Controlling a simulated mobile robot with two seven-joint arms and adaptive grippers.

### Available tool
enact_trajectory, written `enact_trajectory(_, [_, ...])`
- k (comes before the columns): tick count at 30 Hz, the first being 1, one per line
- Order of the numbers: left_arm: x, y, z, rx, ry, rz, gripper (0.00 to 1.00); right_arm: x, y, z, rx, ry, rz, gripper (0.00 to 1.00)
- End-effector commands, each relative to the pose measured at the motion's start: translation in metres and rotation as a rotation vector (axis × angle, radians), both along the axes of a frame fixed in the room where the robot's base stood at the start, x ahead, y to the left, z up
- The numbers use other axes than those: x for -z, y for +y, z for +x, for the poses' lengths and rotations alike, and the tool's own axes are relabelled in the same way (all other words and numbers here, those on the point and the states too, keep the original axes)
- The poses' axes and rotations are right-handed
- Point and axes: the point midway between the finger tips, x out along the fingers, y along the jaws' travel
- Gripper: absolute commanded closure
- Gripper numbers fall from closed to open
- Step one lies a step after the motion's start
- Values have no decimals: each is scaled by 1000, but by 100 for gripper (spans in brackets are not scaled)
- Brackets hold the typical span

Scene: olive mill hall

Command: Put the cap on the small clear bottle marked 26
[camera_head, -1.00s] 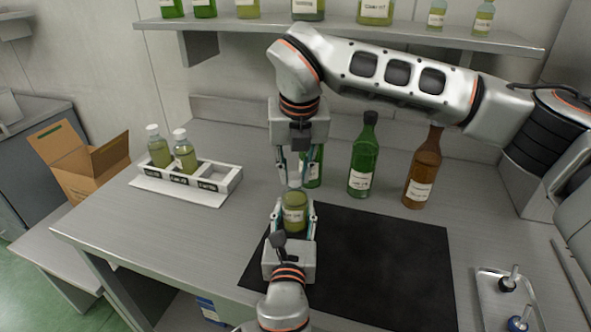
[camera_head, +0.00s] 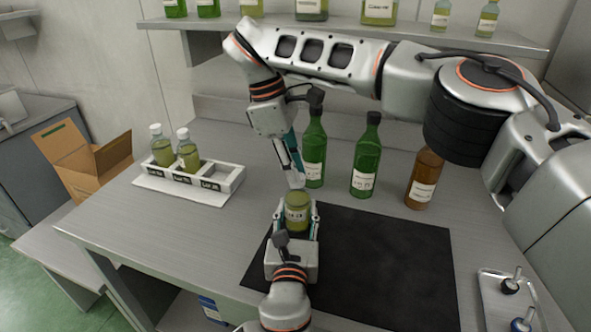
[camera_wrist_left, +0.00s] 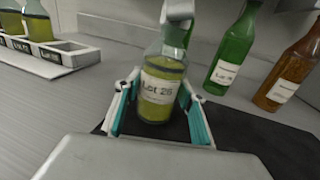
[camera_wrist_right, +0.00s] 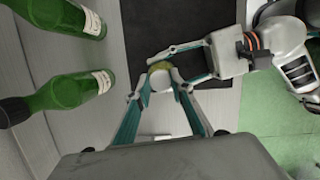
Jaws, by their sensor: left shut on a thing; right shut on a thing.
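The small clear bottle marked Lot 26 (camera_wrist_left: 160,92) holds yellow-green oil and stands upright in my left gripper (camera_head: 297,212), shut around its body at the left edge of the black mat. The same bottle shows in the head view (camera_head: 297,213). My right gripper (camera_head: 295,182) comes from above, tilted, with its fingertips at the bottle's top. It is shut on the white cap (camera_wrist_right: 160,81), which shows between its fingers in the right wrist view. The fingers partly hide the bottle's neck, so I cannot tell whether the cap is seated on it.
Two green bottles (camera_head: 314,155) (camera_head: 366,160) and a brown bottle (camera_head: 424,180) stand behind the mat (camera_head: 380,265). A white rack (camera_head: 225,180) with two capped bottles stands at left. A tray (camera_head: 505,300) with small tools lies at right. The mat is clear right of my left gripper.

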Motion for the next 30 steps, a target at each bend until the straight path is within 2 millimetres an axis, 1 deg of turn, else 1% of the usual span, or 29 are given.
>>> enact_trajectory(5, [0, 0, 0, 0, 1, 0, 100, 0, 0, 0, -3, 0, 1, 86])
enact_trajectory(6, [0, 0, 0, 0, 1, 0, 100, 0, 0, 0, -4, 0, 1, 73])
enact_trajectory(7, [0, 0, 0, 0, 1, 0, 100, 0, 0, 0, -4, 0, 1, 65])
enact_trajectory(8, [0, 0, 0, 0, 1, 0, 100, 0, 0, 0, -4, 0, 1, 61])
enact_trajectory(17, [0, 0, 0, 0, 1, 0, 100, 0, 0, 0, -6, 0, 1, 61])
enact_trajectory(20, [0, 0, 0, 0, 1, 0, 100, -4, 0, 0, -6, -1, 0, 61])
enact_trajectory(23, [0, 0, 0, 0, 1, 0, 100, -12, 0, 1, -7, -4, -1, 61])
enact_trajectory(30, [0, 0, 0, 0, 0, 0, 100, -43, 2, 0, -10, -6, -2, 61])
